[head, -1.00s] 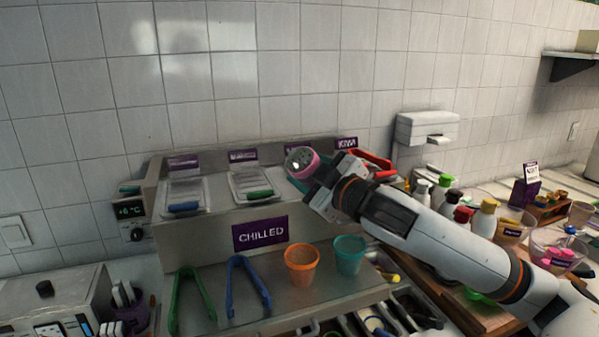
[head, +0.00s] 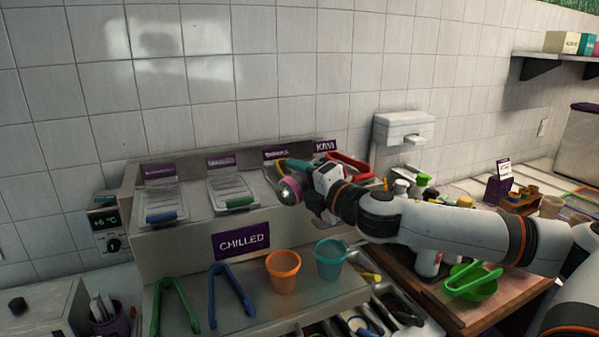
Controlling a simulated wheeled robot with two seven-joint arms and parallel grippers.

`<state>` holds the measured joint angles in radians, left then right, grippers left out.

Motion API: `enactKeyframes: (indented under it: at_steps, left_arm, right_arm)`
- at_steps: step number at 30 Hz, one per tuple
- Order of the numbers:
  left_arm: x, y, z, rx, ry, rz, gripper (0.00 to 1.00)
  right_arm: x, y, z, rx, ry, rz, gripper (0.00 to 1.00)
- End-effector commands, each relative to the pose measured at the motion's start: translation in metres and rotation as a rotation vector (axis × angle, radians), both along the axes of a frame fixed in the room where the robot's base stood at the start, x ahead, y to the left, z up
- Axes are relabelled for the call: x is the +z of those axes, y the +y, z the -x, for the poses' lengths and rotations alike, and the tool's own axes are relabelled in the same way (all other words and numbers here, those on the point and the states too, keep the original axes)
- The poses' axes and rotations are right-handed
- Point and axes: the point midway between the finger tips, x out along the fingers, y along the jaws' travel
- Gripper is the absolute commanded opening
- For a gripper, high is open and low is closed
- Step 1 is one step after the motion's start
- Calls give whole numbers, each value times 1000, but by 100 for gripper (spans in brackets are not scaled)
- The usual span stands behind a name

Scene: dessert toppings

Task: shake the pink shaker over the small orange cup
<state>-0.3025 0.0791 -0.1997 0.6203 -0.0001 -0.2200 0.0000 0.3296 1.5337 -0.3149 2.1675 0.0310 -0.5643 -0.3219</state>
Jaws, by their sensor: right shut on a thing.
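A pink shaker (head: 291,188) with a perforated metal top is held in my right gripper (head: 308,190). The gripper is shut on it, and the shaker is tilted well over, its top facing left and toward the camera. The small orange cup (head: 283,273) stands upright on the steel ledge, below the shaker and slightly to its left. The shaker is apart from the cup, with a clear gap between them. The gripper covers part of the shaker's body. My left gripper is not in view.
A teal cup (head: 331,259) stands just right of the orange cup. The chilled unit (head: 190,238) rises behind. Bottles and a green bowl (head: 472,282) are at the right, under my arm.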

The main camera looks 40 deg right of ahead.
Motion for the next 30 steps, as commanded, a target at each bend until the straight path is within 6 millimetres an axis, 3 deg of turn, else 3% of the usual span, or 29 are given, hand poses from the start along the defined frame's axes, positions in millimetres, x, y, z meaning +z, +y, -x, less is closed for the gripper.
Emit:
enactKeyframes:
  at_steps: [6, 26, 30]
  left_arm:
    - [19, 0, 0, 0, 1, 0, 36]
    - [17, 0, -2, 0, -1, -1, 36]
    - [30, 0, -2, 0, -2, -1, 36]
  right_arm:
    - [7, 0, 0, 0, -8, 181, 24]
    - [-42, 17, 1, 1, -25, 568, 24]
    - [-27, 16, 1, 0, -27, 571, 24]
